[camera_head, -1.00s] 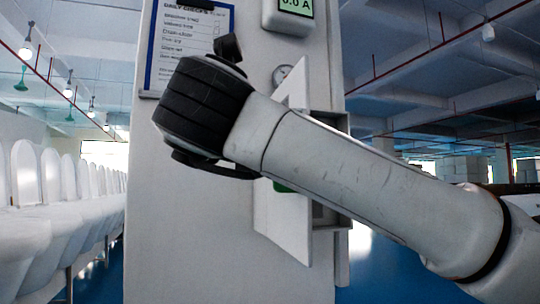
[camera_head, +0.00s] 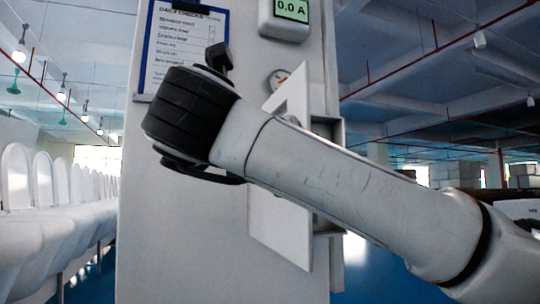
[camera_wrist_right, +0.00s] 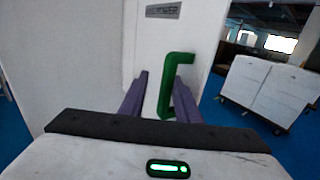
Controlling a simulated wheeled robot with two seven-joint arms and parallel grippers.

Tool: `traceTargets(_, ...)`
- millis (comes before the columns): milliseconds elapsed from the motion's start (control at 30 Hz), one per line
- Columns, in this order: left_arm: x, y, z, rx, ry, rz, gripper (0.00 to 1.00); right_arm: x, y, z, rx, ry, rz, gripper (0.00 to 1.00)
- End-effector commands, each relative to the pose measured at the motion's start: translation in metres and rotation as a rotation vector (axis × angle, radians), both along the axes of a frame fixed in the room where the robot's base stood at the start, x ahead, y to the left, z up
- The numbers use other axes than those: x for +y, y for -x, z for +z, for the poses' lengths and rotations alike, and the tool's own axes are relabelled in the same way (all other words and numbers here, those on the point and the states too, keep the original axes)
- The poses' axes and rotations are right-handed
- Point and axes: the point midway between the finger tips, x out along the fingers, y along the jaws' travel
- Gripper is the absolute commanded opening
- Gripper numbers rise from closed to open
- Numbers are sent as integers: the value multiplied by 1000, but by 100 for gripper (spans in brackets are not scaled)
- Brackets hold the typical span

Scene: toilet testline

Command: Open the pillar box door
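The white pillar box door (camera_head: 282,232) stands ajar, swung out from the front of the white pillar, in the head view. The right wrist view shows a green C-shaped handle (camera_wrist_right: 168,88) on a white panel below a grey label. My right gripper (camera_wrist_right: 161,78) is open. Its two purple fingers are apart, one on each side of the handle's upright bar in the picture; I cannot tell whether they touch it. In the head view my right arm crosses in front of the door and hides its middle and the handle. My left gripper is not in view.
A white pillar (camera_head: 180,230) carries a clipboard (camera_head: 183,45), a meter reading 0.0 A (camera_head: 287,18) and a round gauge (camera_head: 278,78). A row of white toilets (camera_head: 60,215) runs along the left. White boxes on a wheeled base (camera_wrist_right: 265,88) stand right in the wrist view.

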Motion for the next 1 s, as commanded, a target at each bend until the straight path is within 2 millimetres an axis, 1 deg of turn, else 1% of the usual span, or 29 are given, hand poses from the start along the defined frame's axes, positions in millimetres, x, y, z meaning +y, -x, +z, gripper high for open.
traceTargets(167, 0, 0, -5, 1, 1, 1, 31, 5, 22, 0, -3, 1, 4, 30)
traceTargets(400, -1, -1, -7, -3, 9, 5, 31, 13, 69, 0, -5, 1, 3, 30)
traceTargets(533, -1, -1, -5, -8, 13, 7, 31, 15, 88, 1, -4, 2, 2, 30)
traceTargets(700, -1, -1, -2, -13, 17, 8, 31, 17, 100, 1, -3, 0, 1, 30)
traceTargets(1000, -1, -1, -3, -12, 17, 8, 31, 17, 100, 1, -2, -1, 0, 30)
